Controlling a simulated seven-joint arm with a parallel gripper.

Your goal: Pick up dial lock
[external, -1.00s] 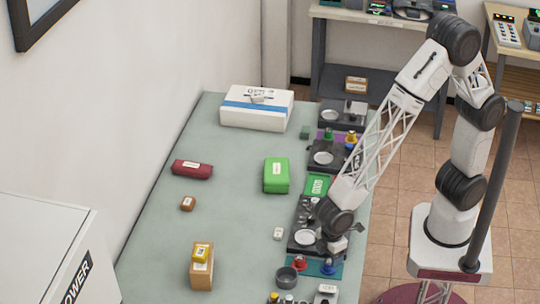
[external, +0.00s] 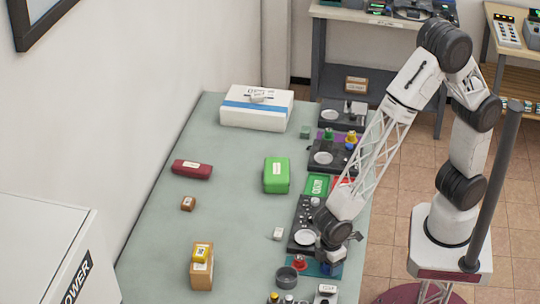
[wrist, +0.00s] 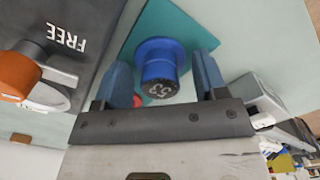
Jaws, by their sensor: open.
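A round blue dial with a flanged base and "53" on its dark face (wrist: 160,70) stands on a teal plate (wrist: 188,27) in the wrist view; it looks like the dial lock. My gripper (wrist: 164,72) is open, with one blue-grey finger on each side of the dial. I cannot tell whether the fingers touch it. In the external view my gripper (external: 338,245) is low over the table's right edge, and the blue dial (external: 328,269) shows just below it. A red dial (external: 299,263) sits beside it on the same plate.
A dark panel marked "FREE" (wrist: 75,50) with an orange knob (wrist: 17,75) lies left of the fingers. A dark cup (external: 287,278) is nearby. Green (external: 277,175), maroon (external: 192,168) and tan (external: 202,274) items stand on the table (external: 235,230), which has clear room at its middle.

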